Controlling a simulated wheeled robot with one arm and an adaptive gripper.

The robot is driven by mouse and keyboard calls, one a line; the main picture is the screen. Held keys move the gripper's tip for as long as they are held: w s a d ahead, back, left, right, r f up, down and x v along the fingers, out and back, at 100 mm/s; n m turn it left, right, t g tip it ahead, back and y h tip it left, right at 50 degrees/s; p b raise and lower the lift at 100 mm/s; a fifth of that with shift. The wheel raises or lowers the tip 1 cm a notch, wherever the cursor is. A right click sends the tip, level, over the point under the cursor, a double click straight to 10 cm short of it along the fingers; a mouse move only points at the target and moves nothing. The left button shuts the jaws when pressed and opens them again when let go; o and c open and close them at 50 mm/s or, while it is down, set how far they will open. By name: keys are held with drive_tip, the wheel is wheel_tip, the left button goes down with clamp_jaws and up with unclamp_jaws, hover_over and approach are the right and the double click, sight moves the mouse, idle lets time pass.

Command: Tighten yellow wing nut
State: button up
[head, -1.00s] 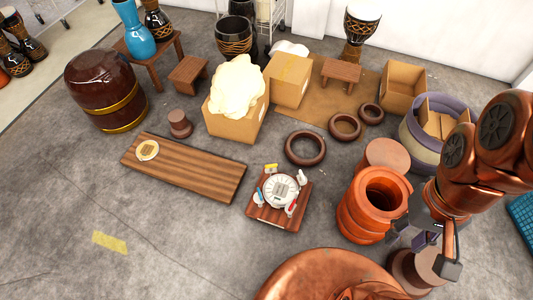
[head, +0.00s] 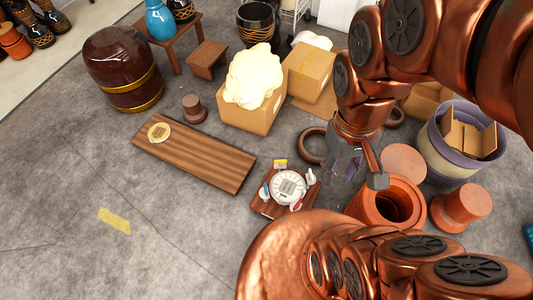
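A round white drumhead piece (head: 288,187) lies on a small low wooden stand (head: 268,207) in the middle of the head view. Small coloured wing nuts sit around its rim. The yellow wing nut (head: 280,163) is at the far edge, a blue one (head: 264,190) at the left, a red one (head: 296,204) at the near right and a white one (head: 311,177) at the right. My gripper (head: 357,176) hangs to the right of the stand, apart from the yellow nut. Its fingers look spread, with nothing seen between them.
An orange drum shell (head: 398,203) stands close to the right of my gripper. A dark ring (head: 311,146) lies behind it. A long wooden board (head: 195,155) lies left of the stand. A cardboard box (head: 248,117) stands behind.

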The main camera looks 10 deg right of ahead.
drive_tip(key=w+a+f+n+b, duration=0.2)
drive_tip(key=w+f+n+b, duration=0.4)
drive_tip(key=w+f+b, duration=0.85)
drive_tip(key=n+t+b, duration=0.2)
drive_tip(key=n+b, duration=0.8)
drive_tip(key=b, duration=1.4)
hover_over(281, 160)
wheel_tip(281, 160, down, 50)
drive_tip(key=shift+f, duration=0.1)
drive_tip(key=shift+f+b, duration=1.4)
drive_tip(key=shift+f, duration=2.55)
drive_tip(key=shift+c, duration=0.3)
clamp_jaws()
